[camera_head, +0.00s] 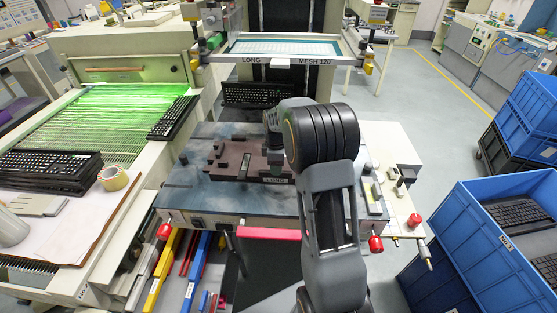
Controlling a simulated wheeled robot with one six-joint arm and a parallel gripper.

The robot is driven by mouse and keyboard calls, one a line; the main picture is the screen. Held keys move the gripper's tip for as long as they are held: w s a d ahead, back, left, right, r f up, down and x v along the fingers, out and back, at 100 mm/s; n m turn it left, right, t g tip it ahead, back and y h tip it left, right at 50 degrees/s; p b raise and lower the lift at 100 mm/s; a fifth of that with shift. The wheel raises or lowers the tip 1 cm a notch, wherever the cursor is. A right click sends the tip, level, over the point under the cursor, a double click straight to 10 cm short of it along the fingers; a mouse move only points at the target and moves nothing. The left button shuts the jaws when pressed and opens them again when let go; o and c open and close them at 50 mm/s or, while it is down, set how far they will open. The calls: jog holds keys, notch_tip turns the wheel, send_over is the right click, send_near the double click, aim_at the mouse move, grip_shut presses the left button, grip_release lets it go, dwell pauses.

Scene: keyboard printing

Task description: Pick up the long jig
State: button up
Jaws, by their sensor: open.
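The long jig (222,163) is a dark maroon plate with small raised blocks and a label reading LONG on its front edge. It lies flat on the dark blue-grey table top of the printing machine (185,190). My gripper (255,165) is over the right half of the jig, pointing down, with its jaws open. My arm hides the jig's right side, and I cannot tell whether the fingers touch it.
A screen frame (285,60) marked LONG and MESH 120 is above the table's back, with a black keyboard (255,93) below it. Left is a conveyor (80,125) with keyboards (50,170). Blue crates (480,250) stand right. Red knobs (376,244) line the table front.

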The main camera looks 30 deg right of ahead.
jog(key=shift+f, duration=1.85)
grip_shut()
jog(key=shift+r, duration=0.1)
